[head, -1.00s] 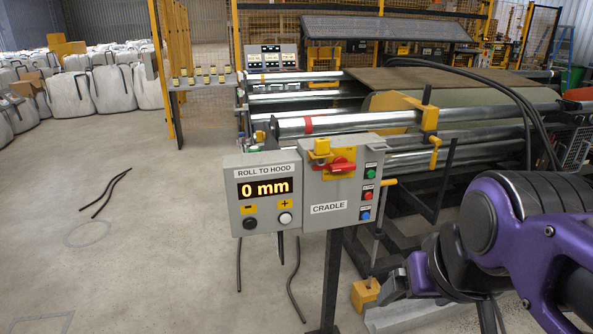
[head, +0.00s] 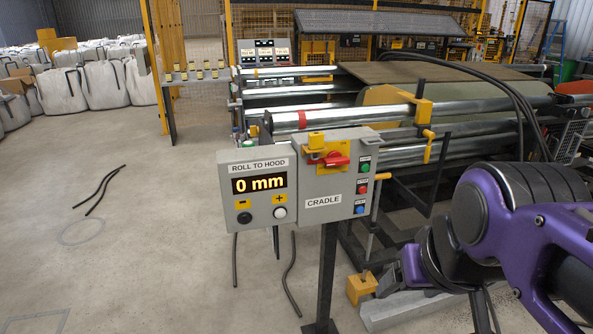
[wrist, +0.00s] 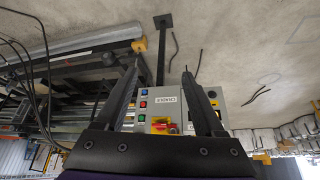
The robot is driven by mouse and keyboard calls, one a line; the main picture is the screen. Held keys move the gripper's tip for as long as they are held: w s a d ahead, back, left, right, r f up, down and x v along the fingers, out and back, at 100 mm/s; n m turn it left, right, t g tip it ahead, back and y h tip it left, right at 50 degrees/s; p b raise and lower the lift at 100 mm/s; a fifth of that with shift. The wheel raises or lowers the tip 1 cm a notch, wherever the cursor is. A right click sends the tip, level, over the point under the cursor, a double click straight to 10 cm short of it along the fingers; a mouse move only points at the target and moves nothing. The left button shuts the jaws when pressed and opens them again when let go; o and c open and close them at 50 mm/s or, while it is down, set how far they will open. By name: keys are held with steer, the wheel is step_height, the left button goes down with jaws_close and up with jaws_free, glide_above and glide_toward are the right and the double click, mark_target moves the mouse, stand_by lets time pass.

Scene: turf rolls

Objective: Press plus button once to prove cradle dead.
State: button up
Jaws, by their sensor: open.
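The grey control box labelled CRADLE (head: 341,215) stands on a dark post in the head view. Its left section, ROLL TO HOOD, has a display (head: 258,184) reading 0 mm. Below it are a white plus button (head: 280,213) under a yellow "+" and a black minus button (head: 244,217). A red rotary switch (head: 334,160) with a yellow lock (head: 316,140) sits on the CRADLE section. In the wrist view my gripper (wrist: 161,70) is open and empty, its fingers apart in front of the upside-down box (wrist: 168,116). The right finger partly hides the display section.
Green, red and blue buttons (head: 361,188) line the box's right side. Metal rollers (head: 345,116) and yellow-framed machinery stand behind. White bulk bags (head: 100,82) fill the back left. The concrete floor (head: 130,230) at left is mostly clear, with dark strips lying on it.

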jaws_close()
stand_by(1.4)
